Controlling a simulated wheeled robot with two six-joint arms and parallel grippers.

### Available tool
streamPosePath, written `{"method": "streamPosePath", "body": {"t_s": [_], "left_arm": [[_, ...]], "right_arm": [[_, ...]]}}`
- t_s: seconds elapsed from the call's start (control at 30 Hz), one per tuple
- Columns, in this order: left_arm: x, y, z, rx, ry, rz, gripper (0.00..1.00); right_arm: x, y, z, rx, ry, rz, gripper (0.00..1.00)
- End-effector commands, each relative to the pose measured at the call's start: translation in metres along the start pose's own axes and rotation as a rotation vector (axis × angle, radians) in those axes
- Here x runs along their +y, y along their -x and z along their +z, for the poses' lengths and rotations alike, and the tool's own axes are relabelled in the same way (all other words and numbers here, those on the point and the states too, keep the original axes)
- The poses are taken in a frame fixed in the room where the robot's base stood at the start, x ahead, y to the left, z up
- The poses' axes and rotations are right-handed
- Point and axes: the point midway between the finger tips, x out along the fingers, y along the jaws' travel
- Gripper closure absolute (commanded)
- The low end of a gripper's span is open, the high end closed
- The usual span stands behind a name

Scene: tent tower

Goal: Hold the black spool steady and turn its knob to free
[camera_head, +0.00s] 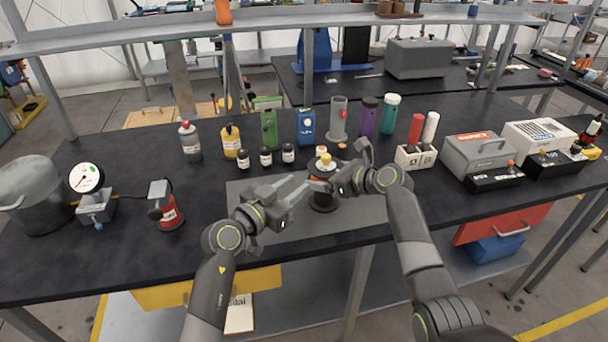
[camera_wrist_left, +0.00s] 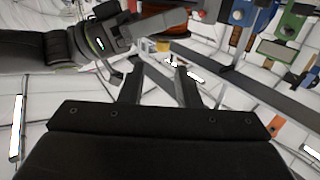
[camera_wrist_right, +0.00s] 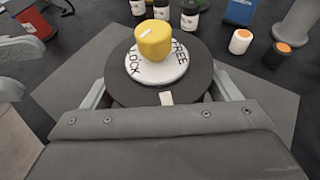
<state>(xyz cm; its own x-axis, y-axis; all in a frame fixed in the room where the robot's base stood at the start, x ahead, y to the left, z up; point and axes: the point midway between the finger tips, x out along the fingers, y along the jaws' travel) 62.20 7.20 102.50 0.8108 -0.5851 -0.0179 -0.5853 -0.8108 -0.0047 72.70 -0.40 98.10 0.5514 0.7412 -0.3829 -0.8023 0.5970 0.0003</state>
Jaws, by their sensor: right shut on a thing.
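The black spool (camera_head: 322,203) stands on the grey mat (camera_head: 362,210). In the right wrist view the spool (camera_wrist_right: 190,93) carries a white dial (camera_wrist_right: 165,74) lettered FREE at right and LOCK at left. The yellow knob (camera_wrist_right: 153,42) sits on the dial, with a white mark on its top. My right gripper (camera_wrist_right: 162,90) is shut on the spool, one finger on each side. My left gripper (camera_head: 308,187) is left of the spool, apart from the knob. Its fingers (camera_wrist_left: 160,85) are spread with nothing between them.
Behind the spool stand small dark jars (camera_head: 265,156) and several bottles. A red device (camera_head: 167,207) and a gauge (camera_head: 90,178) are at left. A block with red and white cylinders (camera_head: 414,157) and a grey toolbox (camera_head: 478,156) are at right. The front of the mat is clear.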

Motion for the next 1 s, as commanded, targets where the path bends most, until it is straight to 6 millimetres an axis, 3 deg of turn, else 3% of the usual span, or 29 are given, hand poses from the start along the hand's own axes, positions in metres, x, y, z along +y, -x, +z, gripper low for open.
{"method": "streamPosePath", "body": {"t_s": [0.37, 0.73, 1.0], "left_arm": [[-0.017, -0.036, 0.029, -0.099, -0.036, 0.357, 0.7], [-0.064, -0.035, 0.002, -0.007, -0.04, 0.581, 0.7], [-0.069, -0.039, -0.009, 0.034, -0.04, 0.611, 0.7]], "right_arm": [[0.0, 0.0, 0.001, -0.001, 0.0, 0.0, 0.62], [0.0, 0.0, 0.001, -0.001, 0.0, 0.0, 0.62], [0.0, 0.0, 0.0, -0.001, 0.0, 0.0, 0.62]]}}
